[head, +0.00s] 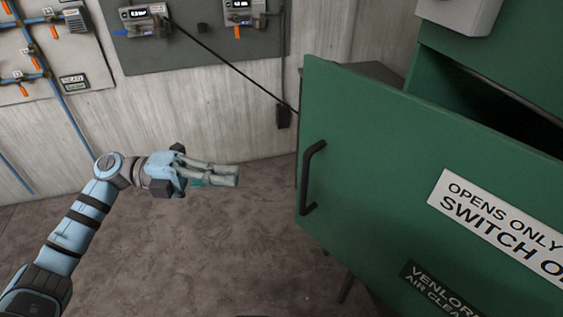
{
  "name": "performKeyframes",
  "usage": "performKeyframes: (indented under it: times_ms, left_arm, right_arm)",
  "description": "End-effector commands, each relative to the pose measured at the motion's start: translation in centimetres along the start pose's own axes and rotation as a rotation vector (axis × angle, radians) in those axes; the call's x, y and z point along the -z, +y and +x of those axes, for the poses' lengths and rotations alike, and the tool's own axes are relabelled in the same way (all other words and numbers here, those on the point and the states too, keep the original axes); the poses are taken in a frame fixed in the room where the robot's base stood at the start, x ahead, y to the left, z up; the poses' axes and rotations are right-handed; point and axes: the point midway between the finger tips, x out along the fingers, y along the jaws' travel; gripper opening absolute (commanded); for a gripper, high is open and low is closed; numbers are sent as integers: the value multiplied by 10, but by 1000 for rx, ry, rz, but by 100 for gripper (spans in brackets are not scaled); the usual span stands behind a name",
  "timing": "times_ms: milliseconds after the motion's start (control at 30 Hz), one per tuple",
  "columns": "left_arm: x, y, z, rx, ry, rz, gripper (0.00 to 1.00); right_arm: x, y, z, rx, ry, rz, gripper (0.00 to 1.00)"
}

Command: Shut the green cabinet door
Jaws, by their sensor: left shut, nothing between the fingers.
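The green cabinet door (385,165) stands open on the right of the head view. It has a black handle (309,178) near its left edge and a white sign. The green cabinet (434,72) shows behind it, with a dark opening above the door's top edge. My left gripper (238,175) is shut and empty, its fingers pointing right toward the door. It is left of the handle, with a gap between them in the picture. My right gripper is not in view.
A concrete wall (205,122) runs along the back. A grey panel (190,50) with meters and a board (45,60) with blue pipes hang on it. A black cable runs down to a small box (283,115). The floor (215,250) between my left arm and the door is clear.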

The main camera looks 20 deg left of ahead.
Motion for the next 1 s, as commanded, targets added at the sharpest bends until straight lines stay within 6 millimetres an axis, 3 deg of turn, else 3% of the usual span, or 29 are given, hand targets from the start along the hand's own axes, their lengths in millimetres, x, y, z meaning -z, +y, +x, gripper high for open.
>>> performKeyframes:
  times_ms: [367, 433, 633, 1000]
  left_arm:
    - [-1, -3, 81, 10, -2, -1, 0]
    - [-12, -2, 89, 10, -5, -1, 0]
    - [-28, -1, 103, 7, -5, -3, 0]
    - [-30, 0, 105, 6, -4, -3, 0]
  right_arm:
    - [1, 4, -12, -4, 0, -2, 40]
    - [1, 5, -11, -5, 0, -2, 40]
    - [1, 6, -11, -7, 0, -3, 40]
    - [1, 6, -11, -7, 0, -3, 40]
